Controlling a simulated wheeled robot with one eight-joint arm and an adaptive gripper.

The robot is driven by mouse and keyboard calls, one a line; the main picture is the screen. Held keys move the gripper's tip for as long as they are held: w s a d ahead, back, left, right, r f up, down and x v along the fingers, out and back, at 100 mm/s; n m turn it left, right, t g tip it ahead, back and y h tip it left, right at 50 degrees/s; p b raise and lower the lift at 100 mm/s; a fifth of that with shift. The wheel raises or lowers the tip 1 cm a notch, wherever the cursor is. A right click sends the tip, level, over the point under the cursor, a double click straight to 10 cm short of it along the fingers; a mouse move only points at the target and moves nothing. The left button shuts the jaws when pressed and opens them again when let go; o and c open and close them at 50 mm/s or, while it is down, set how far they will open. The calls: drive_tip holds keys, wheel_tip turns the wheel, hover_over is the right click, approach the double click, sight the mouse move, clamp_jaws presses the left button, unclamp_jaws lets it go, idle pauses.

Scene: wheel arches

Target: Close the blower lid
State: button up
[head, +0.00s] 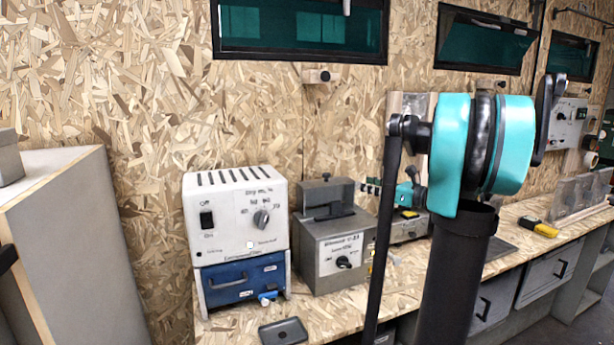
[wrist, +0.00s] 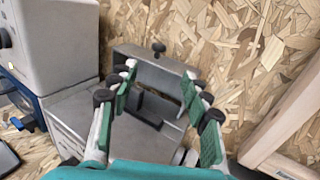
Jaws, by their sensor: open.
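The blower appears to be the grey metal box (head: 335,250) with a front dial, on the bench in the head view. Its grey lid (head: 328,193) stands raised at the back of the box top, with a small dark knob on its upper edge. In the wrist view the lid (wrist: 150,63) lies ahead, beyond the fingertips, and the box top (wrist: 75,112) shows at lower left. My gripper (wrist: 160,85) is open and empty, with green-padded fingers spread on either side of the view. In the head view my gripper (head: 385,188) is right of the lid, partly hidden by my arm.
A white control unit (head: 235,215) on a blue drawer unit (head: 243,282) stands close left of the box. A dark tray (head: 283,332) lies at the bench front. A yellow-and-black tool (head: 540,228) lies farther right. The chipboard wall (head: 130,90) is close behind.

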sight(326, 174)
drive_tip(key=x, duration=1.7)
drive_tip(key=shift+f, duration=0.15)
drive_tip(key=shift+c, duration=0.5)
clamp_jaws()
